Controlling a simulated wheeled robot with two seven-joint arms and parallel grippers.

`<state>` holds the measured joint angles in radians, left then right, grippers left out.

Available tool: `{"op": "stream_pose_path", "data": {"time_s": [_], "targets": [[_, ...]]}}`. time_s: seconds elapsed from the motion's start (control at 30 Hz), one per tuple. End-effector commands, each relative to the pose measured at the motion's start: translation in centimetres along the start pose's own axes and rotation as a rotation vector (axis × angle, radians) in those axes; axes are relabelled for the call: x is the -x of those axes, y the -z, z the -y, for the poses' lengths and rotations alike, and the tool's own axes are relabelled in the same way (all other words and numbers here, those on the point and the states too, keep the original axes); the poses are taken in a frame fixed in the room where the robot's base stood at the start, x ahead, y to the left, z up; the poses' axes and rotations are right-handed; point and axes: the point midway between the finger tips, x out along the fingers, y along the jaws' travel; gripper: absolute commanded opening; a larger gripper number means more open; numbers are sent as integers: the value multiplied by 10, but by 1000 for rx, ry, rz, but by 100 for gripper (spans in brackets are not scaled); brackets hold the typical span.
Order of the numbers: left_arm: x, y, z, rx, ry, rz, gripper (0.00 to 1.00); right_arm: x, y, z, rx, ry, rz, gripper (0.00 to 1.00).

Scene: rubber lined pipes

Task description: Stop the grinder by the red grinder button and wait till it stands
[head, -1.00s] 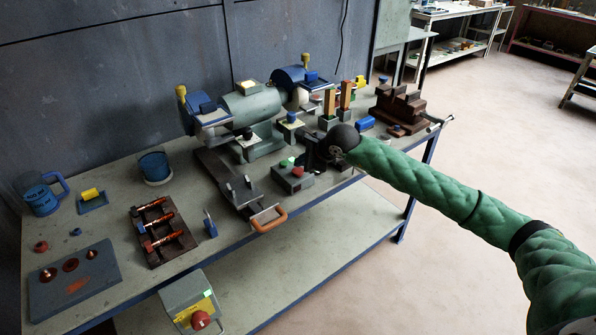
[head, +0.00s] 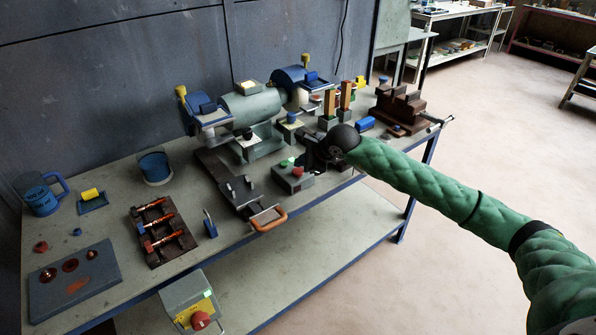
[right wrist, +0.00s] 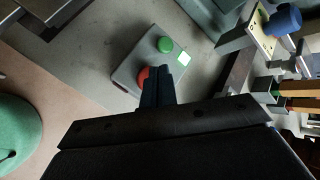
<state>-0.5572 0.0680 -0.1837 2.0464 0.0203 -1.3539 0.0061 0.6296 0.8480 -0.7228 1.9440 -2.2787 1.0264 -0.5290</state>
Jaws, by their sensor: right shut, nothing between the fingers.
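The bench grinder (head: 255,106), grey with blue wheel guards, stands at the back of the table. In front of it is a grey button box (head: 293,180) with a green button (head: 287,162) and a red button (head: 297,171). In the right wrist view, the red button (right wrist: 143,73) is partly hidden by my right gripper (right wrist: 156,72). My left gripper is out of view.
A separate box with a red knob (head: 200,320) hangs at the table's front edge. A dark rack of copper-coloured pieces (head: 161,231), a tray with an orange handle (head: 268,217) and a brown vise (head: 400,105) surround the work area.

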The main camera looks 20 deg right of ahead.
Motion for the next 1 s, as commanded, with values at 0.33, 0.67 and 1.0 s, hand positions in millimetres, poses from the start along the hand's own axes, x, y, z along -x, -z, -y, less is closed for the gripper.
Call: {"op": "stream_pose_path", "data": {"time_s": [0.33, 0.67, 1.0], "targets": [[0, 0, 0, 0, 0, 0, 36, 0, 0, 0, 0, 0, 0, 0], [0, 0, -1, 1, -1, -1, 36, 0, 0, 0, 0, 0, 0, 0], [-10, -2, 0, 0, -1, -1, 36, -4, 3, -3, 0, 0, 0, 0]]}}
